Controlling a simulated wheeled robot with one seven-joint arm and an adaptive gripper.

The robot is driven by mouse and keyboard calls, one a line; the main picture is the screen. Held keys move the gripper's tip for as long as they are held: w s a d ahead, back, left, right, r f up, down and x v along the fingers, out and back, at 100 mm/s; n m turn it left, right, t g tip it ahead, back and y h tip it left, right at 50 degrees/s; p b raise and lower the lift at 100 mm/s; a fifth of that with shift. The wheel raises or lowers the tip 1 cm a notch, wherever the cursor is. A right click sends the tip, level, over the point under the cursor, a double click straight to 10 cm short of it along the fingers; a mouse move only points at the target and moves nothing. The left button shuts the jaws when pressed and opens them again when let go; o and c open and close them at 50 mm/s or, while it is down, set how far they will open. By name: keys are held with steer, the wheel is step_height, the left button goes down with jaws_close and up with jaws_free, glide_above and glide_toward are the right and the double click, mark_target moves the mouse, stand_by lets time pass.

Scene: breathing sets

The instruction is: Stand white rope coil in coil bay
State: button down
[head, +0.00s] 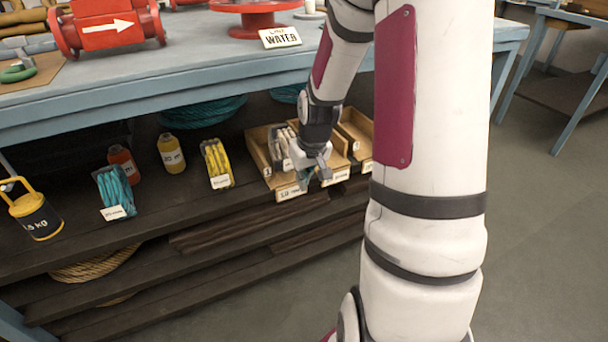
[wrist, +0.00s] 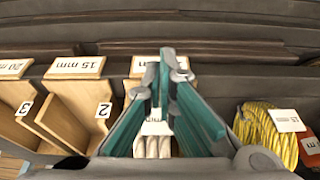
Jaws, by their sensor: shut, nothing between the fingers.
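The white rope coil (wrist: 152,147) shows in the wrist view behind and between my teal fingers, with a white mm label on it. It sits inside the end bay of a wooden rack (wrist: 70,105), on the side nearest the yellow coil, and appears upright. In the head view the white coil (head: 281,147) is partly hidden by my gripper (head: 322,176). My fingers (wrist: 160,75) are shut and empty, just in front of the coil and over the bay's front. They hide part of that bay's front label.
The neighbouring bays, marked 2 and 3, look empty. A yellow coil (head: 215,163), a teal coil (head: 115,192), a yellow bottle (head: 171,153), an orange bottle (head: 123,163) and a yellow-handled weight (head: 35,213) stand on the shelf. The blue tabletop edge (head: 200,88) overhangs the shelf.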

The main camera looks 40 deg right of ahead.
mark_target(292, 171)
steer(key=w+d+f+b, duration=0.1)
steer(key=w+f+b, duration=0.1)
steer(key=w, duration=0.3)
steer(key=shift+d+f, duration=0.2)
steer(key=shift+f, duration=0.5)
steer(key=shift+w+d, duration=0.2)
steer(key=shift+w, duration=0.45)
steer(key=shift+w+d, duration=0.15)
steer(key=shift+w, duration=0.45)
